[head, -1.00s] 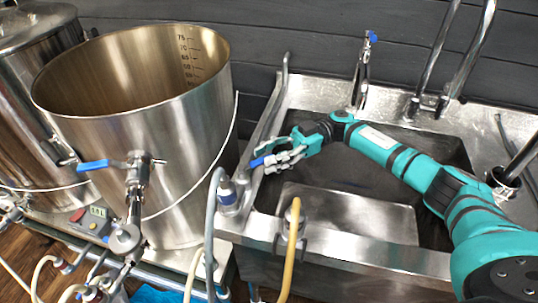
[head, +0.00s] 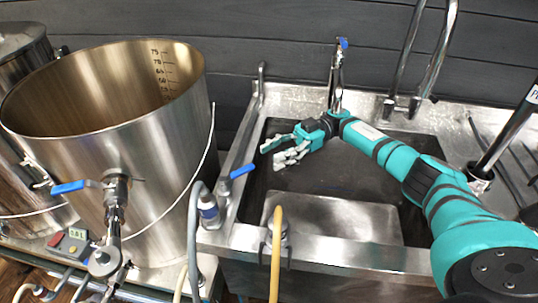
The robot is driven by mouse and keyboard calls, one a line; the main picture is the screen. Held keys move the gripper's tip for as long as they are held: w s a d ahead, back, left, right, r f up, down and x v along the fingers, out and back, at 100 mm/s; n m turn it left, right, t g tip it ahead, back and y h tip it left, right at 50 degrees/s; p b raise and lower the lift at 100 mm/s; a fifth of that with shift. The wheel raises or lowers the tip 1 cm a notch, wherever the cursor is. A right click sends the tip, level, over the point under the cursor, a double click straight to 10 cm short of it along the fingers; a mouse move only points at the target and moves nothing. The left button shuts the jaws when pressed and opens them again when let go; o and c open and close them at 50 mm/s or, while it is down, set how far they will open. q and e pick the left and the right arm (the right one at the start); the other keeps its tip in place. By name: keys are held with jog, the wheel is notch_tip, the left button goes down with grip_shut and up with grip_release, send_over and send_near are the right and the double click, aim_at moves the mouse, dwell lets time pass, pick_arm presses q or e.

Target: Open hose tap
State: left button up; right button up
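A tap with a blue lever handle (head: 243,171) stands on the left rim of the sink, beside a grey hose (head: 194,235) with a blue-banded connector (head: 208,206). The lever points up and to the right, toward the basin. My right gripper (head: 279,151) reaches over the basin from the right. Its fingers are spread apart, empty, and point left toward the lever, with a visible gap between them and it. My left gripper is not in view.
The steel sink (head: 340,255) has a tall faucet (head: 338,75) behind my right gripper and a yellow hose (head: 276,250) at its front rim. A large open kettle (head: 150,150) with its own blue-handled valve (head: 68,187) stands to the left. The basin is mostly free.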

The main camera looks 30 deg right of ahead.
jog(key=shift+c, duration=0.4)
jog(key=shift+a, duration=0.15)
jog(key=shift+c, duration=1.2)
jog(key=shift+s+a+f+p, duration=0.15)
jog(key=shift+s+a+p, duration=0.1)
jog(key=shift+p, duration=0.15)
jog(key=shift+c, duration=1.1)
jog(key=s+a+n+t+p, duration=0.1)
jog(key=s+a+f+n+y+p, duration=0.1)
jog(key=p, duration=0.1)
jog(key=shift+s+f+t, duration=0.1)
jog(key=shift+s+t, duration=0.1)
jog(key=shift+t, duration=0.2)
grip_shut()
jog(key=s+d+r+n+t+h+p, duration=0.1)
jog(key=s+d+n+t+h+p, duration=0.1)
jog(key=s+n+t+p, duration=0.3)
jog(key=s+d+r+n+t+h+p, duration=0.1)
jog(key=s+d+n+t+h+p, duration=0.1)
jog(key=s+t+p, duration=0.45)
jog(key=p, duration=0.2)
send_near(236, 176)
jog(key=a, duration=0.4)
jog(key=shift+w+p, duration=0.3)
jog(key=shift+w, duration=1.15)
